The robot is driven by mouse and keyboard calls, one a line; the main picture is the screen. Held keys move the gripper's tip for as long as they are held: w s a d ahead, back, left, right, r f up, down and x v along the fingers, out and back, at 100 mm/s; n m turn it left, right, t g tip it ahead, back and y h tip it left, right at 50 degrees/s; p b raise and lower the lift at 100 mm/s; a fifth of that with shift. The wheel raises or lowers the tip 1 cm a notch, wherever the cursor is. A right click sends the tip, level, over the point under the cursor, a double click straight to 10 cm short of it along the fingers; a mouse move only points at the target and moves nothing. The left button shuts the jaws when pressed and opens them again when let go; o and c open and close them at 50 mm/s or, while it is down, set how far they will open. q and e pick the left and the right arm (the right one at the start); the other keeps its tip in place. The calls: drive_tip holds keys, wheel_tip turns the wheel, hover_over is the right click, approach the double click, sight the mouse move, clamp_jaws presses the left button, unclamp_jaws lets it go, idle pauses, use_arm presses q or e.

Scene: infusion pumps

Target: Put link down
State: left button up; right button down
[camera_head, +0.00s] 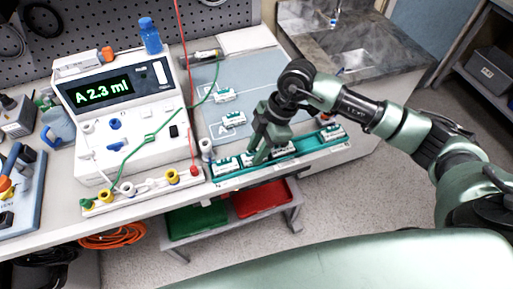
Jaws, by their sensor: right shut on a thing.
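My right gripper (260,157) points down over the teal tray (310,152) at the front edge of the bench. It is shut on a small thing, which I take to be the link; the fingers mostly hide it. Small white modules with green marks sit in the tray, one at the left end (227,166), one just right of the gripper (284,148) and one at the right end (332,133). I cannot tell whether the held thing touches the tray. My left gripper is not in view.
A white pump tester (130,118) reading "A 2.3 ml" stands left, with green and red leads. Two modules (225,95) (233,119) lie on the grey-blue mat (262,72). Green (197,220) and red (260,198) bins sit below the bench. A sink counter (350,45) is behind.

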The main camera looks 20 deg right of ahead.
drive_tip(key=shift+f, duration=0.15)
drive_tip(key=c, duration=1.1)
unclamp_jaws()
drive_tip(key=shift+o, duration=0.2)
drive_tip(key=shift+r, duration=0.3)
drive_tip(key=shift+w+d+r, duration=0.1)
drive_tip(key=shift+d+r, duration=0.1)
drive_tip(key=shift+r, duration=0.1)
drive_tip(key=b+v, duration=0.1)
drive_tip(key=v, duration=1)
drive_tip(key=shift+b, duration=0.4)
